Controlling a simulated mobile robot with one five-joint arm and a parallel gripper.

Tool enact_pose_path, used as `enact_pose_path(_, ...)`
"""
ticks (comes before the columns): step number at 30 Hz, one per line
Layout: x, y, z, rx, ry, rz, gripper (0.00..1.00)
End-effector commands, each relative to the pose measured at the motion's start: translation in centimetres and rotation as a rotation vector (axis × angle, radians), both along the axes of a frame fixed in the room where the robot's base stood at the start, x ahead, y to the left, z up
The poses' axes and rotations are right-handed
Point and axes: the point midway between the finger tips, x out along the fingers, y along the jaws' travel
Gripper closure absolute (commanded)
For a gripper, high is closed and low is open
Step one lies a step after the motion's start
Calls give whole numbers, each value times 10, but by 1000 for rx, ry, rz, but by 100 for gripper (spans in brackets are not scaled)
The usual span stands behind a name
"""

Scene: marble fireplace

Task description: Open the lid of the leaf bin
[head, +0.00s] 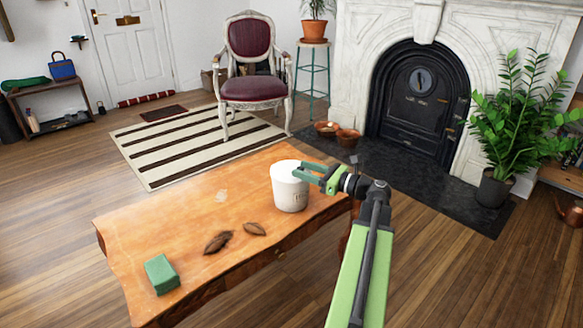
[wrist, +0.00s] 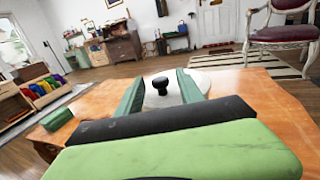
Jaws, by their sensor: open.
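The leaf bin (head: 290,190) is a white round tub standing upright on the wooden table, near its right end. Its white lid (wrist: 200,84) sits on top, with a dark knob (wrist: 159,86) in the middle, seen in the wrist view. My gripper (head: 302,172) is open and level with the top of the bin, coming from the right. In the wrist view its two green fingers (wrist: 162,92) lie on either side of the knob, with gaps visible at both sides. In the head view the knob is hidden by the fingers.
The wooden table (head: 135,232) carries brown leaves (head: 217,242) and a green block (head: 161,274) to the left of the bin. A chair (head: 250,65) stands behind on a striped rug (head: 150,160). The left part of the tabletop is mostly clear.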

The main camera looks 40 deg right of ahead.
Motion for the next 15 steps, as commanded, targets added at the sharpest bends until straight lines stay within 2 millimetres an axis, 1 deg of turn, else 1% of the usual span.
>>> enact_pose_path(1,12,3,0,0,0,4,56)
enact_pose_path(3,24,6,0,0,0,3,56)
enact_pose_path(6,37,9,0,0,0,1,56)
enact_pose_path(10,45,12,0,0,0,0,56)
enact_pose_path(15,47,12,0,0,0,-1,56)
